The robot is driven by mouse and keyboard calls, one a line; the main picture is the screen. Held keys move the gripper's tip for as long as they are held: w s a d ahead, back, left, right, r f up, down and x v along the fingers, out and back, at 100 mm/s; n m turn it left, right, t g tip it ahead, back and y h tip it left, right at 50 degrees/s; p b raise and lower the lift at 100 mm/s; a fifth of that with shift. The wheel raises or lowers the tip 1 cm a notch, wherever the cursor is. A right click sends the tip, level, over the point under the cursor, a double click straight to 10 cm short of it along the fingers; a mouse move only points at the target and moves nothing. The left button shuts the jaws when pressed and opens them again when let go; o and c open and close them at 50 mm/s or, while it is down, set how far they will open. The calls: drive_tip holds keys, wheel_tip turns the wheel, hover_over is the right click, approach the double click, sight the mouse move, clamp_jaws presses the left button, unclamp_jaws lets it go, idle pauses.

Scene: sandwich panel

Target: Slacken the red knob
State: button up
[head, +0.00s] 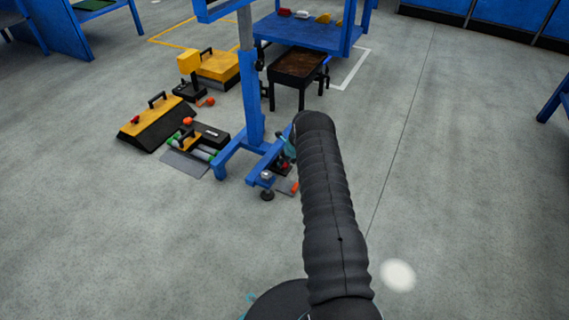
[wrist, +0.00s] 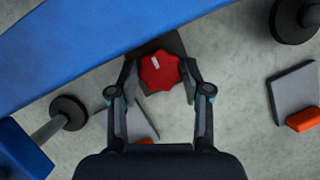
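The red knob (wrist: 163,75) is star-shaped, with a small white mark near its upper left. It sits on a dark block (wrist: 174,44) beside a blue beam. In the wrist view my gripper (wrist: 160,78) has one finger on each side of the knob. Small gaps show between the fingers and the knob, so it looks open and not clamped. How far the fingertips are above or level with the knob is hard to tell. In the head view the red knob (head: 285,166) is small and low by the blue stand's foot, and my arm hides most of the gripper.
The blue beam (wrist: 90,45) runs close above the knob. Black round feet (wrist: 68,112) and a grey plate with an orange part (wrist: 301,120) lie nearby. In the head view, yellow-and-black boxes (head: 155,122) stand left of the blue stand (head: 249,85). Open floor lies right.

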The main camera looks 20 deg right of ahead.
drive_tip(key=shift+c, duration=1.2)
drive_tip(key=shift+f+b, duration=0.1)
drive_tip(key=shift+b, duration=0.2)
drive_tip(key=shift+d+n+y+b, duration=0.1)
drive_tip(key=shift+n+y+b, duration=0.3)
drive_tip(key=shift+n, duration=0.3)
drive_tip(key=n, duration=0.3)
drive_tip(key=shift+w+d+g+y, duration=0.1)
drive_tip(key=shift+g+y, duration=0.3)
drive_tip(key=shift+n+g+y, duration=0.5)
drive_tip(key=shift+n+g, duration=0.2)
drive_tip(key=shift+n, duration=1.6)
